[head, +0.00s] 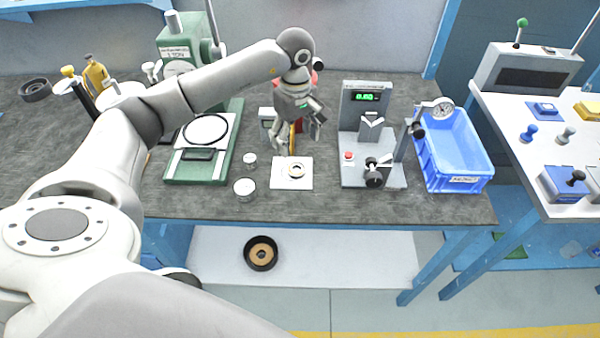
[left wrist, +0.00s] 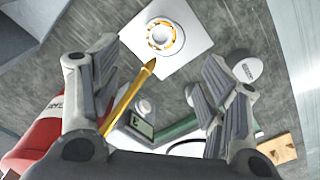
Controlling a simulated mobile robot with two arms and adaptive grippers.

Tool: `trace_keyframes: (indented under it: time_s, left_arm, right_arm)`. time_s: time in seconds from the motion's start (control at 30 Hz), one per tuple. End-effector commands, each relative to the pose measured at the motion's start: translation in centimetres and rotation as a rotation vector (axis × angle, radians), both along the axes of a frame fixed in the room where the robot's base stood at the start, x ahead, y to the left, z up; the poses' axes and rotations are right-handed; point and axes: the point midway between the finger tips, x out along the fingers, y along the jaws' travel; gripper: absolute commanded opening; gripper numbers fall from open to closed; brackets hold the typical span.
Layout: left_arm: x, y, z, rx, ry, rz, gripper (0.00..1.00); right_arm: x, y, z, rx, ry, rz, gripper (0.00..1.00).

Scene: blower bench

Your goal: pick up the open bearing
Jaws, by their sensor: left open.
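The open bearing (head: 296,171) is a small ring lying flat on a white square card (head: 280,183) on the dark bench. In the left wrist view the bearing (left wrist: 162,37) shows orange-gold parts around a pale centre, on the card (left wrist: 187,55). My left gripper (head: 296,138) is open above the bench, just behind the card in the head view. In the left wrist view its fingers (left wrist: 160,72) are spread wide with the bearing beyond their tips, near the top edge. Nothing is held between them. My right gripper is not in view.
Two small metal cylinders (head: 244,187) stand left of the card. A green press (head: 175,170) is further left. A grey gauge stand (head: 352,180) and a blue bin (head: 458,183) stand right. A red container with a gold spout (left wrist: 130,95) is close to the left finger.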

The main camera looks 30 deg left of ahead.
Motion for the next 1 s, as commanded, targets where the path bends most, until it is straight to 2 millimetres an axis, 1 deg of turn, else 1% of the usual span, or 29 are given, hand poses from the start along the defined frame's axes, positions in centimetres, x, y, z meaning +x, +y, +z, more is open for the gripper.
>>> trace_keyframes:
  time_s: [0.1, 0.2, 0.37, 0.47, 0.6, 0.7, 0.83, 1.0]
  left_arm:
    - [-0.2, 0.0, -2.1, -0.001, 0.007, 0.000, 0.68]
    - [-0.1, -0.1, -3.5, -0.002, 0.005, 0.000, 0.68]
    - [-0.1, -0.2, -4.7, -0.003, 0.003, -0.001, 0.68]
    - [-0.2, -0.2, -5.6, -0.004, 0.005, 0.000, 0.68]
    - [-0.3, -0.3, -7.7, -0.004, 0.006, 0.000, 0.68]
    - [-0.2, -0.3, -9.1, -0.004, 0.004, 0.001, 0.68]
    - [-0.2, -0.3, -9.8, -0.005, 0.002, 0.001, 0.68]
    - [-0.2, -0.3, -9.9, -0.004, 0.000, 0.000, 0.68]
  right_arm:
    - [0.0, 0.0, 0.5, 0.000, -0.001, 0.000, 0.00]
    - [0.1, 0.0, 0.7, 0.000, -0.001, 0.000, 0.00]
    - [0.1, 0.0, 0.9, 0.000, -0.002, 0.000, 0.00]
    - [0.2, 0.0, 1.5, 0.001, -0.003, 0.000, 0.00]
    - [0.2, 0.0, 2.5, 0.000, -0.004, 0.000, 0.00]
    - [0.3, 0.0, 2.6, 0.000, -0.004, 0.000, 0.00]
    - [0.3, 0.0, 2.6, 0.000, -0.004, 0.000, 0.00]
    - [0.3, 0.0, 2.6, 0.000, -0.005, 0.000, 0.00]
